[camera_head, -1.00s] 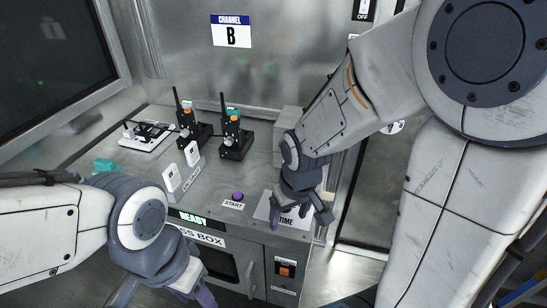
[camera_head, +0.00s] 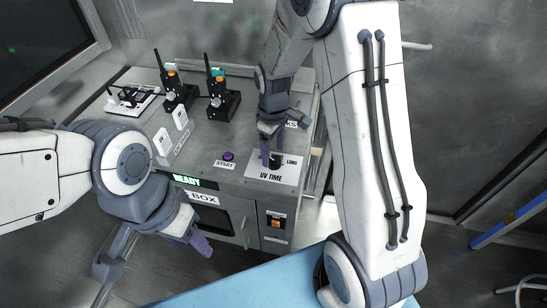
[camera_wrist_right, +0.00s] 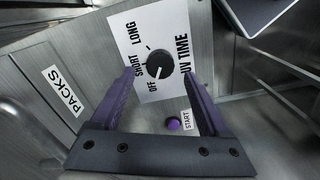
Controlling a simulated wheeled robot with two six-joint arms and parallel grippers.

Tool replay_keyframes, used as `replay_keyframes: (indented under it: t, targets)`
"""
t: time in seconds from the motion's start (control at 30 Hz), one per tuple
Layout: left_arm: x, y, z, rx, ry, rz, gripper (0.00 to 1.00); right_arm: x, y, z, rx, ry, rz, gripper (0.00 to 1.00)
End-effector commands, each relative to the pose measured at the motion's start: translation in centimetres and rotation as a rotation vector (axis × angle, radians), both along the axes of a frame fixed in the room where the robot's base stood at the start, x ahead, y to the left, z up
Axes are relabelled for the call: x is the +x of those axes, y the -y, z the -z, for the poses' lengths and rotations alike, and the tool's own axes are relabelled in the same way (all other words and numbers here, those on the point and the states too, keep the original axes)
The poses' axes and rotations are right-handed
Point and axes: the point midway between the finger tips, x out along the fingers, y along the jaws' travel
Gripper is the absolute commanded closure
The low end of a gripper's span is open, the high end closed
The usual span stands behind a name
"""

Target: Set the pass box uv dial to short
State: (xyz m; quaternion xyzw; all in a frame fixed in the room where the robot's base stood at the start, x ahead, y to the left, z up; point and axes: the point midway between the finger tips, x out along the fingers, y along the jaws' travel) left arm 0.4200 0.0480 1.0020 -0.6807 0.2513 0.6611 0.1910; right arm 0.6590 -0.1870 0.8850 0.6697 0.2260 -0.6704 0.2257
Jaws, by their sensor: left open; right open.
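The black UV dial (camera_head: 276,161) sits on a white UV TIME plate (camera_head: 265,176) on top of the pass box. In the right wrist view the dial (camera_wrist_right: 159,66) is a round black knob with a small white mark, with OFF, SHORT and LONG printed around it. I cannot tell surely which word the mark faces. My right gripper (camera_head: 271,152) points down at the dial. In its wrist view its two purple fingers (camera_wrist_right: 159,74) are open, one to either side of the knob, and nothing is held. My left gripper (camera_head: 197,241) hangs in front of the box front, empty.
A purple START button (camera_head: 228,156) is left of the plate. Two black radio-like devices (camera_head: 222,100) and white upright blocks (camera_head: 162,142) stand further left. A PACKS label (camera_wrist_right: 63,90) lies beside the plate. A blue surface (camera_head: 240,288) is at the bottom.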

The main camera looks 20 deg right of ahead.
Motion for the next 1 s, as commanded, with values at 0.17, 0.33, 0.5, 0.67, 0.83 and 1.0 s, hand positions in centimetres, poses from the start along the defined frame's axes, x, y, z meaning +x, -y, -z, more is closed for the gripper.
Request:
replay_keyframes:
  t: [0.17, 0.33, 0.5, 0.67, 0.83, 1.0]
  targets:
    - [0.0, 0.0, 0.0, 0.000, 0.000, 0.000, 0.50, -0.1, 0.0, 2.6, 0.000, -0.002, 0.001, 0.21]
    - [0.0, 0.0, 0.0, 0.000, 0.000, 0.000, 0.50, 0.0, 0.0, 3.5, 0.000, 0.000, 0.001, 0.21]
    - [0.0, 0.0, 0.0, 0.000, 0.000, 0.000, 0.50, 0.0, 0.0, 3.6, 0.000, 0.001, 0.001, 0.21]
    - [0.0, 0.0, 0.1, 0.000, 0.000, 0.000, 0.50, 0.0, 0.0, 3.6, 0.000, 0.001, 0.001, 0.48]
    - [0.0, 0.0, 0.1, 0.000, 0.000, 0.000, 0.50, 0.0, 0.0, 3.5, 0.000, 0.001, 0.001, 1.00]
    - [0.0, 0.0, 0.0, 0.000, 0.000, 0.000, 0.50, 0.0, 0.0, 3.5, 0.000, 0.001, 0.009, 1.00]
